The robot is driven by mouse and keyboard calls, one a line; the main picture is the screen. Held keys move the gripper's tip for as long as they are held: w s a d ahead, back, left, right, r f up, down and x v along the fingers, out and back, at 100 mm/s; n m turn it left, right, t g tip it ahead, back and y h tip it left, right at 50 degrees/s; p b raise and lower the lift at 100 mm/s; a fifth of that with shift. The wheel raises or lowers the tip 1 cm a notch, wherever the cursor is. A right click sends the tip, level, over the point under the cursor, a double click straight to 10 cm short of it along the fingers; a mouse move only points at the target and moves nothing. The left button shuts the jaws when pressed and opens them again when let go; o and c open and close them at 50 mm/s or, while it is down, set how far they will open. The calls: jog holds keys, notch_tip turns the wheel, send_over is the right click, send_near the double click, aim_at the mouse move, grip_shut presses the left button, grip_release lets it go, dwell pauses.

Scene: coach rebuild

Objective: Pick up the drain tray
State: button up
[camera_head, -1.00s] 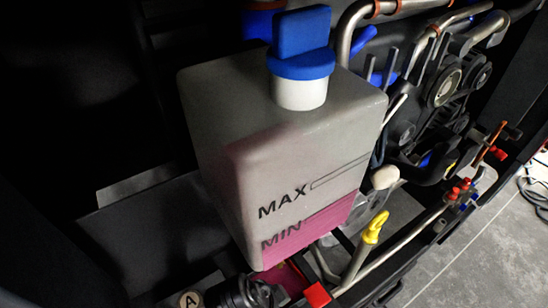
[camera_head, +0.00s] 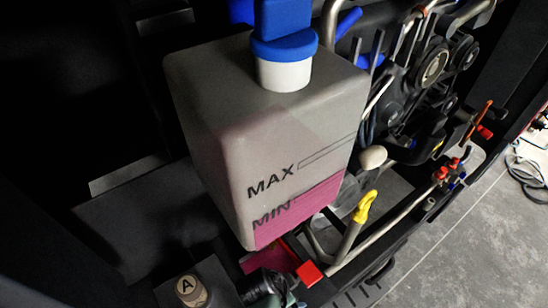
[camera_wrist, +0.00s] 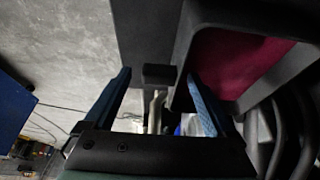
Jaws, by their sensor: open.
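A dark tray with a dark red-magenta inside (camera_wrist: 235,62), which looks like the drain tray, is at the upper right of the wrist view. Its dark rim runs down beside my right finger. My gripper (camera_wrist: 158,74) is open, with its two blue fingers spread. A small black block (camera_wrist: 158,75) shows between the fingertips; I cannot tell whether it belongs to the tray or touches a finger. In the head view a magenta patch (camera_head: 262,259) shows low under the tank, perhaps the tray's inside, mostly hidden.
A large grey tank (camera_head: 225,110) marked MAX and MIN, with a blue cap (camera_head: 285,47), fills the middle of the head view. A yellow-handled dipstick (camera_head: 364,207), a red block (camera_head: 309,273) and a knob marked A (camera_head: 187,287) crowd around it. Grey floor lies at right.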

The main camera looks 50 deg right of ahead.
jog(key=shift+d+f, duration=0.15)
jog(key=shift+f, duration=0.15)
jog(key=shift+c, duration=0.2)
grip_shut()
jog(key=shift+w+d+r, duration=0.1)
jog(key=shift+w+r, duration=0.05)
